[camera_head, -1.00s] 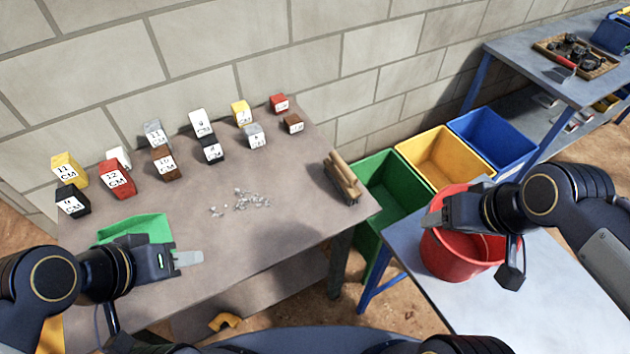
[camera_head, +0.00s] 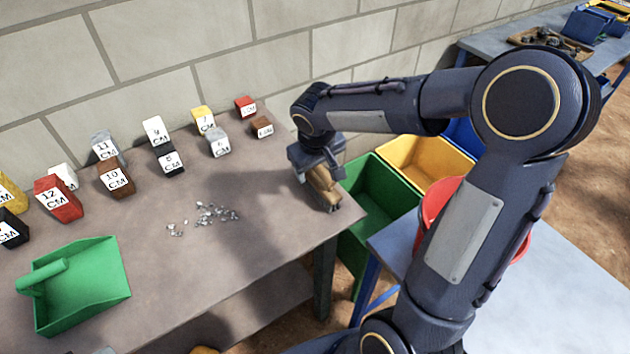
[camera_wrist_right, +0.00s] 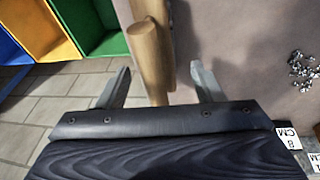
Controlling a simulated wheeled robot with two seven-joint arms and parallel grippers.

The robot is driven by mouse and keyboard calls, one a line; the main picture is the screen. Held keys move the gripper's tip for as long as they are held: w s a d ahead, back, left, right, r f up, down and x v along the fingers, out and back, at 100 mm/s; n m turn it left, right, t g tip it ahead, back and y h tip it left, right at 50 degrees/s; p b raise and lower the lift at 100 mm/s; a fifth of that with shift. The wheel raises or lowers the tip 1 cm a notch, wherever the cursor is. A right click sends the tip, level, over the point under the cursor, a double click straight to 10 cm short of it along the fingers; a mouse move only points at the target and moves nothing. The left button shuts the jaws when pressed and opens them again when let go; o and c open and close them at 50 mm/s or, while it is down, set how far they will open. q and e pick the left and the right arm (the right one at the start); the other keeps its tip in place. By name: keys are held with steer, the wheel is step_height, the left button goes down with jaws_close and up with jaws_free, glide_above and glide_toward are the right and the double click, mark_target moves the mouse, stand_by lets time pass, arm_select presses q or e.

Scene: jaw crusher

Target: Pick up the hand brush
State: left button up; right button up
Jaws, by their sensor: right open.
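The hand brush (camera_head: 325,187) lies near the right edge of the brown table, partly hidden by my right gripper (camera_head: 318,168) in the head view. In the right wrist view its wooden handle (camera_wrist_right: 151,55) runs between the two fingers of the right gripper (camera_wrist_right: 160,85). Those fingers are apart, one on each side of the handle, with visible gaps. The bristles cannot be made out clearly. My left gripper is not in view.
A green dustpan (camera_head: 90,285) lies at the table's front left. Small metal scraps (camera_head: 205,218) lie mid-table. Several labelled blocks (camera_head: 115,178) stand along the back. Green (camera_head: 385,210) and yellow (camera_head: 425,160) bins and a red bucket (camera_head: 430,212) are to the right.

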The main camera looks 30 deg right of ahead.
mark_target(318, 179)
steer(key=x, duration=0.3)
steer(key=shift+w+d+f, duration=0.1)
steer(key=shift+w+f, duration=0.1)
steer(key=shift+f, duration=0.15)
steer(key=c, duration=1.2)
